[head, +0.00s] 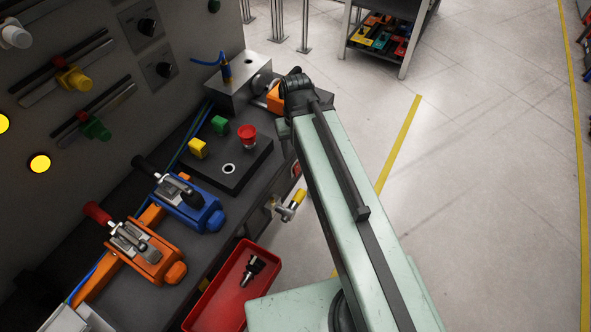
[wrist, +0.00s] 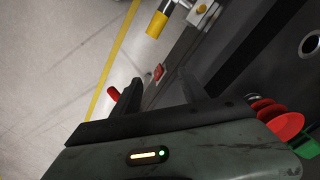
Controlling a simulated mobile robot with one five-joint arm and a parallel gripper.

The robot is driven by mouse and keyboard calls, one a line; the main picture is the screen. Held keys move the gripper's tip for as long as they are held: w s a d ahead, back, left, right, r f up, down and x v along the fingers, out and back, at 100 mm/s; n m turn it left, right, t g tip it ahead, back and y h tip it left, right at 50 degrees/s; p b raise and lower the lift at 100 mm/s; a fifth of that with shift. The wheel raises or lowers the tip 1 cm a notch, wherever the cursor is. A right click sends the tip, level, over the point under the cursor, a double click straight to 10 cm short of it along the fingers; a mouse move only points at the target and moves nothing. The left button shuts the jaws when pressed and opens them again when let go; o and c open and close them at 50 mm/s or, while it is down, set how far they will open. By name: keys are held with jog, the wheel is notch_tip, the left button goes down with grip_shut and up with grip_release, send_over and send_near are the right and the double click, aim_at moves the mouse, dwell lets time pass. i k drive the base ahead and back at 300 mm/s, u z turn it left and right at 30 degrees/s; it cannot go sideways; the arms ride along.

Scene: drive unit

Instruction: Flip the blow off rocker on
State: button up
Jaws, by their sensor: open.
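A small red rocker-like part (wrist: 158,72) sits on the front side of the bench in the wrist view. It shows between and beyond my fingertips, apart from them. Its label cannot be read, and I cannot tell which way it is tipped. A red patch (head: 296,170) on the bench front, partly hidden by my arm in the head view, may be the same part. My gripper (wrist: 163,88) is open and empty, with dark fingers on either side of the rocker-like part. In the head view my fingers are hidden around the wrist.
A yellow-handled valve (head: 292,204) sticks out from the bench front; its yellow end (wrist: 157,24) shows in the wrist view. A red mushroom button (head: 248,135) stands on a black plate. A red tray (head: 222,300) lies below. The floor right of my arm is clear.

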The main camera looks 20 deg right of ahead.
aim_at(297, 171)
jog(key=u, duration=0.1)
jog(key=k, duration=0.5)
jog(key=u, duration=0.5)
jog(key=k, duration=0.8)
jog(key=u, duration=0.4)
jog(key=i, duration=0.5)
jog(key=u, duration=0.05)
